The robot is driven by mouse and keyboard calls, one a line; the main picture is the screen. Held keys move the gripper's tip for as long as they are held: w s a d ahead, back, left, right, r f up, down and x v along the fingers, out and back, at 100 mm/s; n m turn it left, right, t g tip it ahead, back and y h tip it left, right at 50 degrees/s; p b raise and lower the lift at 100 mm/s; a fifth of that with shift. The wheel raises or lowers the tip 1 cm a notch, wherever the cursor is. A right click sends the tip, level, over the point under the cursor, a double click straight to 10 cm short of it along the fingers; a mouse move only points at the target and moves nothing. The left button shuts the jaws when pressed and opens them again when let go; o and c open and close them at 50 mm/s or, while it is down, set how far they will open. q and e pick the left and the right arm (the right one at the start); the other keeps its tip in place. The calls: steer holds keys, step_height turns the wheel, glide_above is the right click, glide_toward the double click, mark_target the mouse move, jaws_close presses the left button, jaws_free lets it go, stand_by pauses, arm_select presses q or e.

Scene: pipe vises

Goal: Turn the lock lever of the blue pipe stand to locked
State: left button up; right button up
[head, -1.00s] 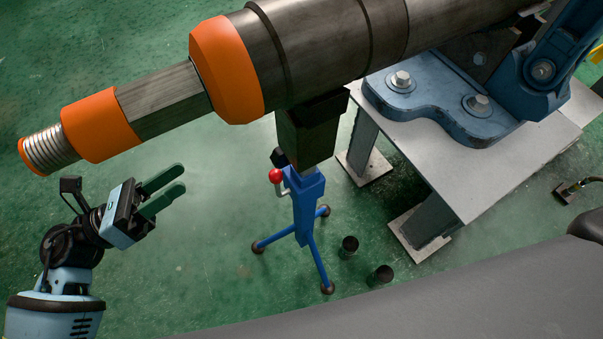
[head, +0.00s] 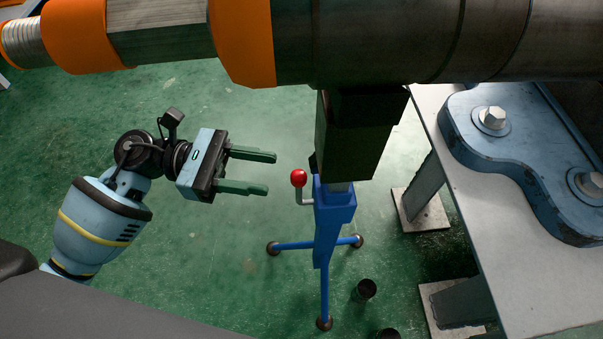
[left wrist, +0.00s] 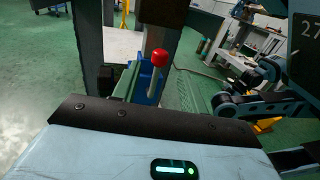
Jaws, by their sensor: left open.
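The blue pipe stand (head: 333,210) stands on the green floor under a large grey pipe. Its lock lever has a red ball knob (head: 299,178) on a short pale rod, and the knob sits at the left of the stand's upper body, above the rod. My left gripper (head: 272,172) is open and empty, left of the red knob, with its dark green fingers pointing at it and a gap between. In the left wrist view, the red knob (left wrist: 159,58) stands upright beyond the gripper body, before the blue stand (left wrist: 147,88). My right gripper is out of view.
The thick grey pipe (head: 400,40) with orange bands (head: 243,40) runs across the top, above my gripper. A pale metal table (head: 490,190) with a blue vise base (head: 520,150) stands at the right. Dark cups (head: 364,290) lie near the stand's feet.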

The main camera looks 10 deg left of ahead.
mark_target(299, 178)
arm_select(q)
steer(key=shift+w+d, duration=0.2)
steer(key=shift+d, duration=3.35)
jaws_close()
